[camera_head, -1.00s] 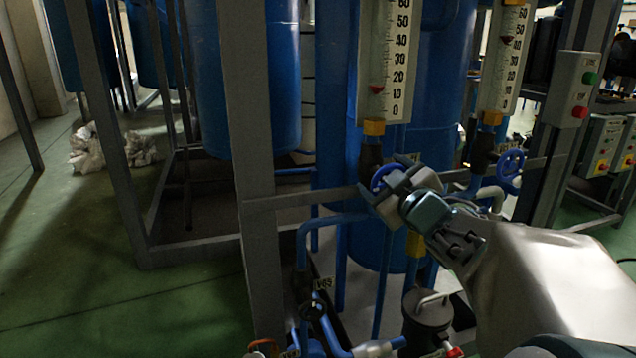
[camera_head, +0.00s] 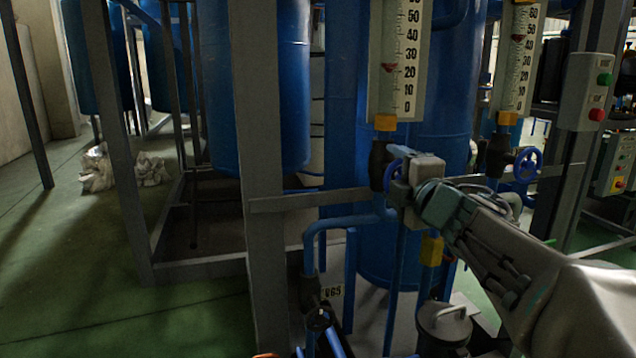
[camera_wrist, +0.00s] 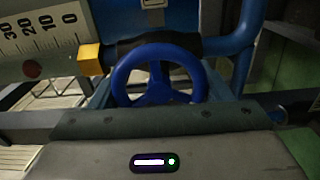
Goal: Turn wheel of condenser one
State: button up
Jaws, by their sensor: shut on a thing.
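The blue handwheel (camera_wrist: 160,84) sits on a dark valve body below the left flow gauge (camera_head: 398,62). In the head view the wheel (camera_head: 391,176) is mostly hidden behind my gripper (camera_head: 399,180). My gripper is shut on the wheel. In the wrist view the wheel stands upright just beyond the gripper's body, with its lower rim hidden. The fingertips cannot be made out there. The gauge's red float is between the 20 and 30 marks.
A second blue handwheel (camera_head: 527,165) sits to the right under another gauge (camera_head: 518,60). A grey frame post (camera_head: 262,180) and crossbar stand left of my gripper. A control box (camera_head: 586,90) with green and red buttons is at upper right. Blue pipes run below.

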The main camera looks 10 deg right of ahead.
jog(key=shift+f+n+b, duration=0.1)
jog(key=shift+n+b, duration=0.55)
jog(key=shift+n, duration=0.65)
jog(key=o, duration=1)
